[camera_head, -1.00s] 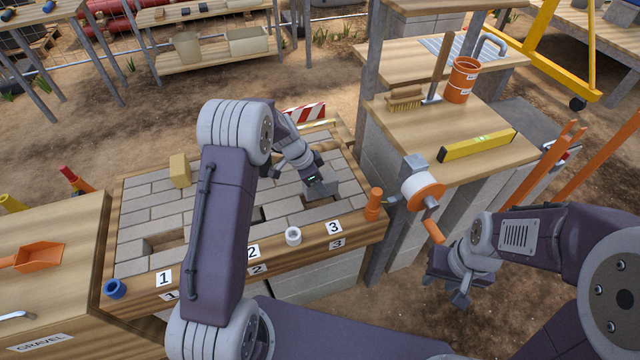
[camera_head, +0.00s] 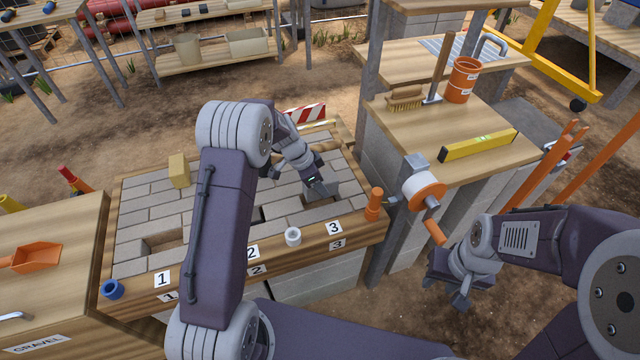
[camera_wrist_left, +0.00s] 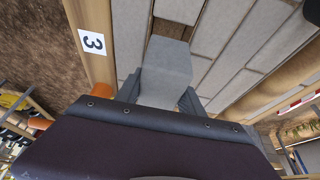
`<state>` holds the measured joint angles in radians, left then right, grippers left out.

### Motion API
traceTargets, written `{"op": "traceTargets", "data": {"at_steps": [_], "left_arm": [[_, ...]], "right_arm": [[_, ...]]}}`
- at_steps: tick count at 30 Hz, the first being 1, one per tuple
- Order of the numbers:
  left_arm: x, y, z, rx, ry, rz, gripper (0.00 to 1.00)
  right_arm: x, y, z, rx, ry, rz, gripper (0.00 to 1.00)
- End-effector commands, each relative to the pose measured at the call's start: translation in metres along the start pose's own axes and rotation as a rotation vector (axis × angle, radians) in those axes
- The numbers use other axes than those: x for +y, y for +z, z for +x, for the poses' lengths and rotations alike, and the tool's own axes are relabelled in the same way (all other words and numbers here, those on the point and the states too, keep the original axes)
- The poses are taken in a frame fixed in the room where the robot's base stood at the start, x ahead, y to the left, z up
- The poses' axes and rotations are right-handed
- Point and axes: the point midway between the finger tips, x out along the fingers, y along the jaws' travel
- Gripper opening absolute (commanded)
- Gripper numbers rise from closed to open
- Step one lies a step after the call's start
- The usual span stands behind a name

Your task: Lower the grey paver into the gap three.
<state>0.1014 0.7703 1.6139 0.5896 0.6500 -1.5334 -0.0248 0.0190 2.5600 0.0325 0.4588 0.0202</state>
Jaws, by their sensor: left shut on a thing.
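The grey paver (camera_wrist_left: 166,68) is between the fingers of my left gripper (camera_wrist_left: 160,101) in the left wrist view. In the head view the left gripper (camera_head: 322,190) is over the right part of the paved bed, behind the number 3 label (camera_head: 334,228). The paver is small and partly covered by the gripper there. Gap three is mostly hidden by the paver and gripper; I cannot tell how far the paver is inside it. My right gripper (camera_head: 455,288) hangs empty, fingers apart, right of the bed.
The bed's wooden frame (camera_head: 205,275) carries a blue ring (camera_head: 112,289), a white ring (camera_head: 292,236) and an orange peg (camera_head: 374,204). Gap one (camera_head: 163,243) is open. A yellow block (camera_head: 180,171) stands on the pavers.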

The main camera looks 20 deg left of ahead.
Motion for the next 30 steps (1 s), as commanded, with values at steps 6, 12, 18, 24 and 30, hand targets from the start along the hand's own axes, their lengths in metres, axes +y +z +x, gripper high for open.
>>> {"op": "traceTargets", "data": {"at_steps": [6,12,18,24,30], "left_arm": [[-0.001,0.003,0.009,0.001,-0.002,0.000,0.00],[-0.001,0.006,0.015,0.001,-0.002,0.000,0.00],[-0.001,0.009,0.022,0.001,-0.002,0.000,0.00],[-0.001,0.011,0.029,0.001,-0.002,0.000,0.00],[-0.001,0.011,0.027,0.002,-0.002,0.000,0.00]], "right_arm": [[0.000,0.001,0.010,0.000,0.000,0.000,0.36],[0.000,0.002,0.018,0.000,0.000,0.000,0.36],[0.001,0.003,0.025,0.000,0.000,0.000,0.36],[0.001,0.003,0.032,0.000,0.000,0.000,0.36],[0.001,0.003,0.032,0.000,0.000,0.000,0.36]]}}
